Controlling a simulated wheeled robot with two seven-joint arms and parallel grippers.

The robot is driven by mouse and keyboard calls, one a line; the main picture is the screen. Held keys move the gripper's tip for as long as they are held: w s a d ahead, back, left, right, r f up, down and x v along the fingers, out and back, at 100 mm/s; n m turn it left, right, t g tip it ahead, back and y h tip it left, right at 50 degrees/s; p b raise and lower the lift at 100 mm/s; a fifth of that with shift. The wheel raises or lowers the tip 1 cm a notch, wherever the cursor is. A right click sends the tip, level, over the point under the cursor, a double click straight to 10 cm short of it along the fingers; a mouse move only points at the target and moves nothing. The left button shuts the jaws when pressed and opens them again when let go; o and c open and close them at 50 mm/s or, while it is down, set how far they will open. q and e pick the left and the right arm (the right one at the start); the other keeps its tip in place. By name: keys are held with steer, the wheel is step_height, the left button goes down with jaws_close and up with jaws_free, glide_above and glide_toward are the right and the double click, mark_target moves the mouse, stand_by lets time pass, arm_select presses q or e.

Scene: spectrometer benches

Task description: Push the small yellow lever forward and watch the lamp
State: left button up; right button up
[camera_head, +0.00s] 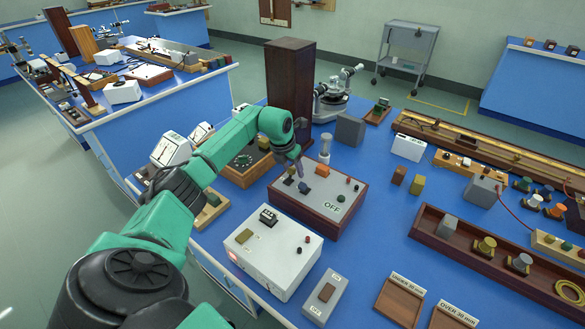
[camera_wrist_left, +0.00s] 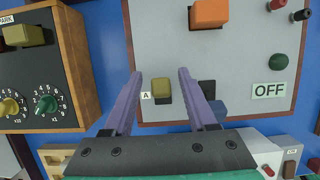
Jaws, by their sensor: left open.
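The small yellow lever (camera_wrist_left: 161,88) stands beside the label A on the grey-topped box (camera_wrist_left: 245,60) in the left wrist view. My left gripper (camera_wrist_left: 160,82) is open, its purple fingers on either side of the lever, with visible gaps. In the head view my left gripper (camera_head: 299,166) is low over the left part of the same wooden-sided box (camera_head: 318,215), and my arm hides part of it. I cannot tell for certain which part is the lamp. My right gripper is not in view.
A white box (camera_head: 275,262) with a switch stands in front. A wooden box with dials (camera_wrist_left: 40,75) is close at the left. A tall brown block (camera_head: 290,85) and a microscope-like instrument (camera_head: 331,100) stand behind. Bare blue bench (camera_head: 375,225) lies to the right.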

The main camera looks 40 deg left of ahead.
arm_select(q)
steer(key=b+v, duration=0.2)
steer(key=v, duration=1.2)
steer(key=shift+r, duration=0.3)
